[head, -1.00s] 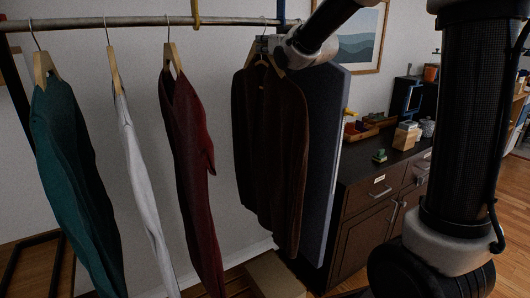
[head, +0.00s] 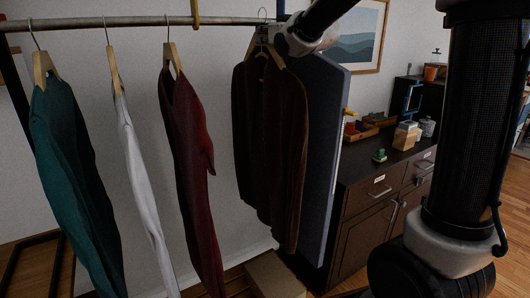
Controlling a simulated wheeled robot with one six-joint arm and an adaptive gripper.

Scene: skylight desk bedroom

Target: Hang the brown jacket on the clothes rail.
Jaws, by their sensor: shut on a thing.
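The brown jacket (head: 272,150) hangs from a wooden hanger (head: 275,58) towards the right end of the clothes rail (head: 130,22) in the head view. My gripper (head: 262,42) is shut on the hanger near its neck, just below the rail's height. The hanger's wire hook (head: 262,13) shows its top a little above the rail's line. I cannot tell whether the hook is over the rail or in front of it. My wrist covers part of the hanger and the rail's right end.
A teal garment (head: 68,170), a white garment (head: 140,180) and a dark red garment (head: 190,160) hang to the left, with a gap before the jacket. A grey-blue panel (head: 325,140) stands close to the jacket's right. A dark cabinet (head: 365,215) stands beyond.

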